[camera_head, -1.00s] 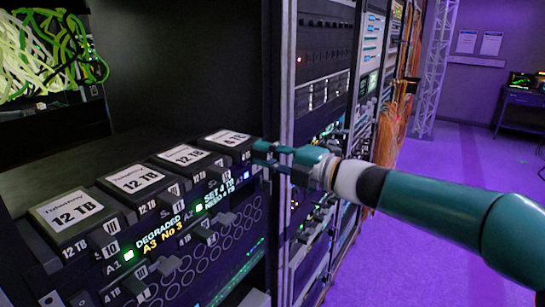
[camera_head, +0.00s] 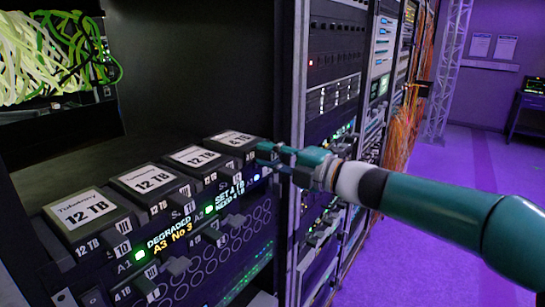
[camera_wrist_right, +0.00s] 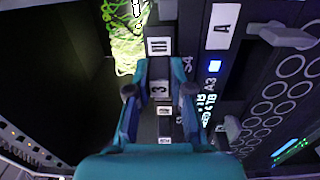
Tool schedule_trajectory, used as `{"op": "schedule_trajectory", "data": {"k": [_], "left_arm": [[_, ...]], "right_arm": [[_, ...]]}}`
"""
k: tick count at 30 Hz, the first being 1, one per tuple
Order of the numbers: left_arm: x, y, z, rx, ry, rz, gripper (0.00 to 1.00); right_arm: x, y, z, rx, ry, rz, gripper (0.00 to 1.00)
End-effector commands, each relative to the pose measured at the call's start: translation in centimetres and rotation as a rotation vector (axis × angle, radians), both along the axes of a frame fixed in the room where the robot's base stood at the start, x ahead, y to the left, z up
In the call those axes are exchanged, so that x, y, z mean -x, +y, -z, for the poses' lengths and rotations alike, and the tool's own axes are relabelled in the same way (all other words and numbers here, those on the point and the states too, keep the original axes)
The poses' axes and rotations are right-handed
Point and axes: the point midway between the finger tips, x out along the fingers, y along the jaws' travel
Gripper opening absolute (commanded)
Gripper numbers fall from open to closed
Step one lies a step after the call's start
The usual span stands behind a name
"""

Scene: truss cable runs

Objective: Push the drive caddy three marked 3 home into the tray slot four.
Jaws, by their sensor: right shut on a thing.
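The drive caddy three (camera_head: 234,139) is the rightmost of a row of dark caddies in the head view. Its white top label seems to read 6 TB. In the right wrist view, its small label with a 3 (camera_wrist_right: 160,89) shows between my fingers. My right gripper (camera_head: 264,155) is shut on the caddy's front end; the fingers also show in the right wrist view (camera_wrist_right: 160,95). The tray (camera_head: 205,255) has a dark front with a grid of round holes. My left gripper is not in view.
Several caddies labelled 12 TB (camera_head: 83,210) stand in the row to the left. A lit display (camera_head: 170,240) reads DEGRADED, A3 No 3. Purple floor (camera_head: 440,200) is clear beyond my arm.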

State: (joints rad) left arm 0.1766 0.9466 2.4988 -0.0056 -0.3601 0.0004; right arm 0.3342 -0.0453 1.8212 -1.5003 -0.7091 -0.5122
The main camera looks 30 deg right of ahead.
Motion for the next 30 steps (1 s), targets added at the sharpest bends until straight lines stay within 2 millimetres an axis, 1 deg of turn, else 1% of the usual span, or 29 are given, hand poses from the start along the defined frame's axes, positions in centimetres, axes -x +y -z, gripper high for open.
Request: {"op": "schedule_trajectory", "data": {"k": [3, 4, 8, 9, 17, 20, 23, 26, 30], "left_arm": [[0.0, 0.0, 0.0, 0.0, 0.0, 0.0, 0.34], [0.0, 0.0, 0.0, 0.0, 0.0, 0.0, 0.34], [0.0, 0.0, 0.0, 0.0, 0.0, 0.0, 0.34], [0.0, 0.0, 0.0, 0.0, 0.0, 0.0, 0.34], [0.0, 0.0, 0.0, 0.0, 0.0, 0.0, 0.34], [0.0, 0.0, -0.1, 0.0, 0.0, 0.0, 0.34], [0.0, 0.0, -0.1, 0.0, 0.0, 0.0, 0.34], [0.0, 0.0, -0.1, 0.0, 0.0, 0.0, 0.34], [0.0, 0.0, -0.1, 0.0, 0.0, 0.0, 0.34]], "right_arm": [[-0.3, 0.2, -0.1, -0.001, -0.003, -0.001, 0.0], [-0.3, 0.1, -0.1, -0.001, -0.003, -0.001, 0.25], [-0.3, 0.1, -0.1, -0.001, -0.002, 0.0, 0.47], [-0.3, 0.1, -0.1, -0.001, -0.002, 0.0, 0.5], [-0.3, 0.1, 0.1, 0.0, 0.002, 0.0, 0.5], [0.0, -0.1, 0.1, 0.001, 0.002, 0.001, 0.5], [0.8, -0.5, 0.1, 0.0, 0.001, 0.003, 0.5], [2.2, -1.1, 0.1, 0.0, 0.0, 0.005, 0.5], [4.8, -2.2, 0.2, 0.002, 0.0, 0.006, 0.5]]}}
